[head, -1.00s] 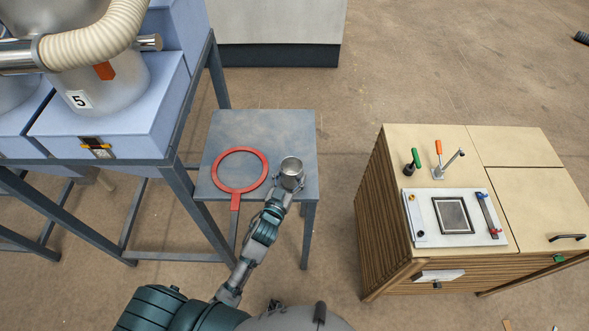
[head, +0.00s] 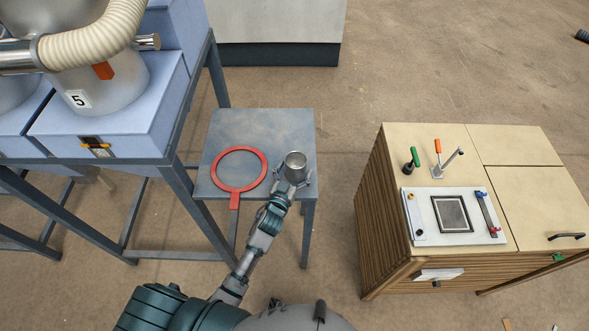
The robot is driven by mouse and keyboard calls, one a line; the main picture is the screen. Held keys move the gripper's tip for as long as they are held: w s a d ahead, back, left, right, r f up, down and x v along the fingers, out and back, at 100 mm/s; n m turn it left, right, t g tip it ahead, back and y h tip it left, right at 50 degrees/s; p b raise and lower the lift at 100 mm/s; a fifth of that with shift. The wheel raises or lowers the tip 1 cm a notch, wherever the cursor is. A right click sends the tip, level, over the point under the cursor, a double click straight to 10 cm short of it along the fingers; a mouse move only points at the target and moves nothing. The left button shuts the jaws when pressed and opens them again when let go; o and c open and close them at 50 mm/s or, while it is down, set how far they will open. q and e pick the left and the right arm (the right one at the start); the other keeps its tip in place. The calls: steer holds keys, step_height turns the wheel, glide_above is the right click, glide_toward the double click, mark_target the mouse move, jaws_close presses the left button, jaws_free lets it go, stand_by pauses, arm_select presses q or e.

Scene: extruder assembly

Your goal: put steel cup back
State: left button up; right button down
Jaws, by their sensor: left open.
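The steel cup (head: 295,165) stands upright on the right part of the small grey table (head: 262,125), with its open mouth up. My left gripper (head: 296,181) is at the near side of the cup. Its fingers are spread open, one to either side of the cup's lower part. I cannot tell whether they touch the cup. My right gripper is not in view.
A red ring with a handle (head: 240,189) lies on the table left of the cup. A blue machine on a frame (head: 128,110) stands close on the left. A wooden cabinet (head: 425,146) stands on the right, with clear floor between.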

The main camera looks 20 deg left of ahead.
arm_select(q)
steer(key=shift+d, duration=0.1)
steer(key=shift+s+r, duration=0.1)
steer(key=shift+s, duration=0.05)
steer(key=s+a, duration=0.1)
steer(key=s, duration=1)
steer(key=shift+s+b, duration=0.4)
steer(key=shift+b, duration=0.05)
